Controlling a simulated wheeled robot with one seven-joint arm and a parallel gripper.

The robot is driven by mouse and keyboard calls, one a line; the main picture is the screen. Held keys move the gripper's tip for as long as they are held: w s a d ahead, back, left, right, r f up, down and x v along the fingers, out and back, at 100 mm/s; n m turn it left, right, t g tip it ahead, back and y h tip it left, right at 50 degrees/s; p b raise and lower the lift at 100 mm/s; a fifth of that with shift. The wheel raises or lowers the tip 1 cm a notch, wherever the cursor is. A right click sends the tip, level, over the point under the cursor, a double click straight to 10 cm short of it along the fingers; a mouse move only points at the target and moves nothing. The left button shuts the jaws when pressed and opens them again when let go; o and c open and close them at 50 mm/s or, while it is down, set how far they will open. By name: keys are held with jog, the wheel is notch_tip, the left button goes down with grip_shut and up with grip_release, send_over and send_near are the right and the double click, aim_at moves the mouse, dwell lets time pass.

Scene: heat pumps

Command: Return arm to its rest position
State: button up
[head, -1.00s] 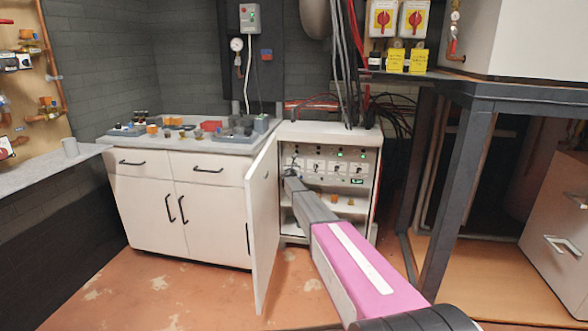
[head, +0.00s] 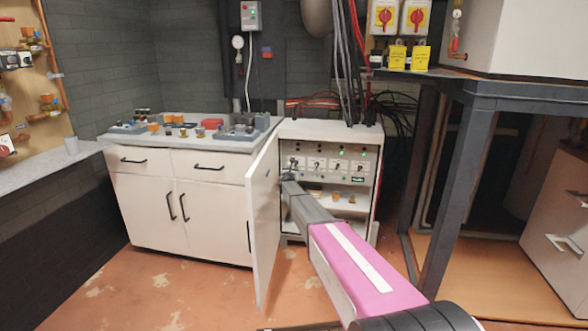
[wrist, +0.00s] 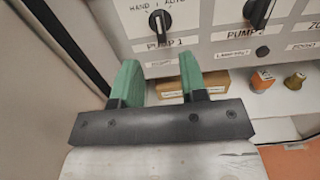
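My arm reaches forward from the lower right of the head view into the open white cabinet. My gripper (wrist: 158,82) shows in the wrist view with two green fingers spread apart and nothing between them. It is just below and in front of the PUMP 1 knob (wrist: 160,24) on the control panel (wrist: 205,35). The black knob points roughly upright. The fingers look apart from the knob. In the head view the gripper is small and dark in front of the panel (head: 330,162), so its fingers cannot be made out there.
The open cabinet door (head: 263,225) stands close along the left of my arm. A shelf below the panel holds a small cardboard box (wrist: 193,84) and fittings (wrist: 262,80). A drawer cabinet (head: 180,200) stands at left, a dark metal frame (head: 455,180) at right.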

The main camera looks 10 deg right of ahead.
jog(key=shift+v, duration=1.45)
